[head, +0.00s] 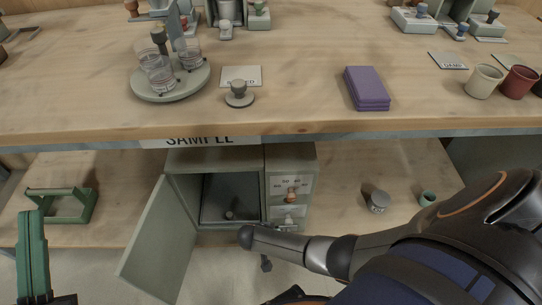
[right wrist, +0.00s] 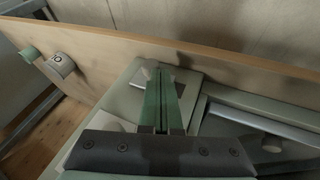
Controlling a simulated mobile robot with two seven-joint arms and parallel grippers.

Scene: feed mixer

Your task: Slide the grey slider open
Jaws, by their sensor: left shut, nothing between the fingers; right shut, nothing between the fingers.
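A sage-green cabinet (head: 290,157) stands on the lower shelf. Its narrow right section has an upper plate with an orange-brown knob (head: 291,195) and a lower pale plate with a small grey handle (head: 288,222), which may be the grey slider. In the right wrist view my right gripper (right wrist: 163,75) is shut and empty, its green fingers over the cabinet front. A pale grey piece (right wrist: 150,72) shows close by its fingertips; I cannot tell whether they touch. In the head view the right fingers are not clear. My left gripper (head: 31,220) is shut and empty at the lower left.
The cabinet door (head: 160,245) stands open on the left. A green handled frame (head: 60,204) is on the left shelf, and a grey cup (head: 377,201) and green cup (head: 427,199) are on the right. The tabletop edge (head: 370,130) overhangs the shelf.

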